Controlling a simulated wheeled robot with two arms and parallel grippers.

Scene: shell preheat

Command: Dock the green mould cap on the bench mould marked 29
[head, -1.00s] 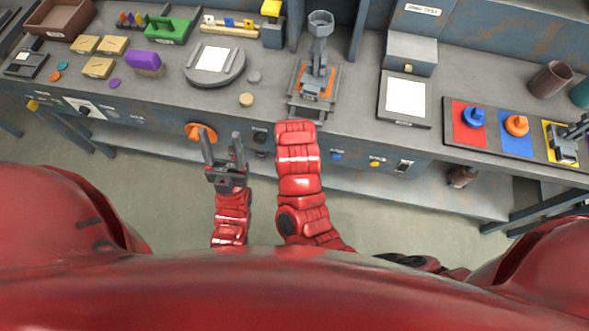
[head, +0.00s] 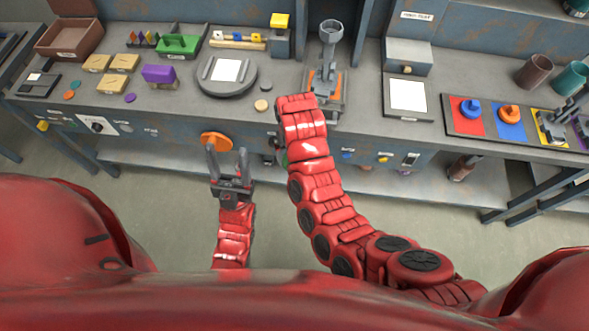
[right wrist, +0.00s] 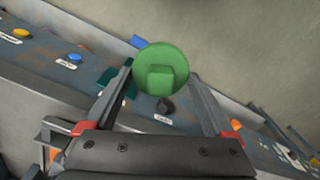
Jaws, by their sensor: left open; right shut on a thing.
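The green mould cap (right wrist: 162,70), a round disc with a square block on it, is held between the fingertips of my right gripper (right wrist: 160,75) in the right wrist view. In the head view my right arm hides that gripper and most of the cap; only a green sliver (head: 283,157) shows beside the arm, at the bench front. My left gripper (head: 227,150) is open and empty in front of the bench, fingers up, near an orange disc on the bench front. I cannot read a 29 anywhere, so I cannot tell which mould bears it.
The bench front (head: 180,137) carries an orange disc (head: 216,140) and several small labelled knobs. On the bench top are a round grey plate (head: 244,86), a purple block (head: 158,75) and a tray with coloured squares (head: 455,128). The floor before the bench is clear.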

